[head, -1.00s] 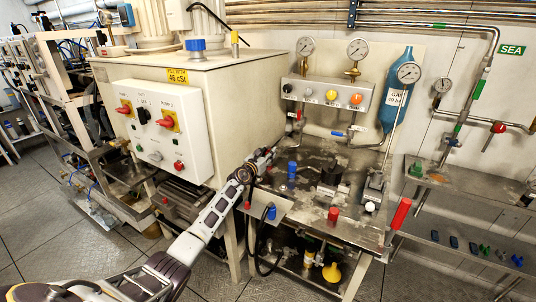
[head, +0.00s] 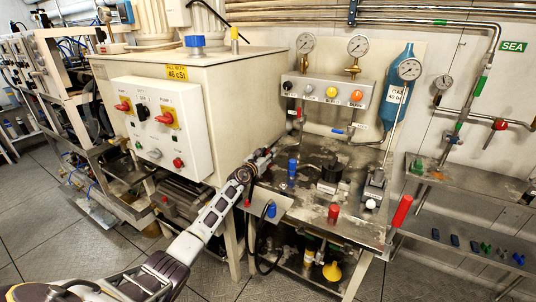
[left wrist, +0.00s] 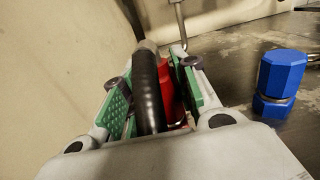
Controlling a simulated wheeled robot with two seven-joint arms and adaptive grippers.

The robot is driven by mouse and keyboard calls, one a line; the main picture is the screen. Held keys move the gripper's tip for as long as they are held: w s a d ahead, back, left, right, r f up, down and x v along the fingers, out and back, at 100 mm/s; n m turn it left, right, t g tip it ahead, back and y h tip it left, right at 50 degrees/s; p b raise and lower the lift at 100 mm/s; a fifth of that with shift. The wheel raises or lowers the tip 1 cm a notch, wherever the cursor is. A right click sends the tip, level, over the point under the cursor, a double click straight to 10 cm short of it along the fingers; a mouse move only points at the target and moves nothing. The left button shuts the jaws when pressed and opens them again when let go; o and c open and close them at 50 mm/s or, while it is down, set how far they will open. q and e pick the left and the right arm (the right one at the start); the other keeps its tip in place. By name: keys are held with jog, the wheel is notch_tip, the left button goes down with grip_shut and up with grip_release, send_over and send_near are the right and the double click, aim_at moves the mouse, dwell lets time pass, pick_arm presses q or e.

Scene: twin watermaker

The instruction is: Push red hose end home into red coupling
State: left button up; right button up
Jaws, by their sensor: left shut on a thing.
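My left gripper (head: 264,158) is over the back left of the steel bench, small in the head view. In the left wrist view its green-padded fingers (left wrist: 155,92) are around a black hose (left wrist: 149,98) with a grey collar (left wrist: 146,47) at its far end. A red part (left wrist: 169,86) lies beside the hose, against the right finger. I cannot tell whether it is the red hose end or the red coupling, nor whether the two are joined. The gripper body hides the near part. My right gripper is not in view.
A blue hexagonal fitting (left wrist: 282,76) stands on the bench right of the gripper; it also shows in the head view (head: 292,168). The cream tank (head: 240,110) rises close on the left. A gauge panel (head: 327,92) stands behind.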

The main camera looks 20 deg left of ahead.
pick_arm(q)
jog(key=shift+f, duration=0.25)
jog(key=o, duration=1.2)
jog(key=shift+r, duration=0.1)
jog(key=shift+s, duration=0.15)
jog(key=shift+s+a, duration=0.15)
jog(key=shift+s, duration=1.8)
jog(key=shift+s+a, duration=0.15)
jog(key=shift+s, duration=1.8)
jog(key=shift+s+a, duration=0.15)
jog(key=shift+s, duration=1.8)
